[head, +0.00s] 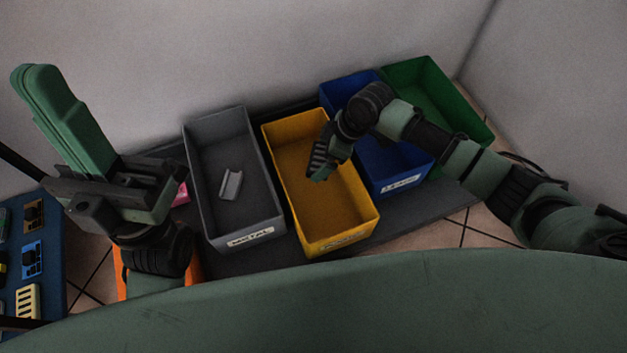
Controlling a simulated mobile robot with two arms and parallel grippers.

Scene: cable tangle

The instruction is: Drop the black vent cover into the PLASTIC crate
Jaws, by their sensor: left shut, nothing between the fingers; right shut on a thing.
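The black vent cover (317,159) is a small dark slatted piece, partly hidden by my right gripper (322,174). My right gripper is shut on it and holds it above the yellow crate (355,235). The yellow crate has a label on its front that is too blurred to read, and its visible floor looks empty. My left gripper (38,82) is at the upper left, shut and empty, pointing up and away from the crates.
A grey crate (200,205) holding a grey metal piece (230,184) stands left of the yellow one. A blue crate (385,165) and a green crate (425,75) stand to the right. A blue board (52,225) with several parts lies at far left.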

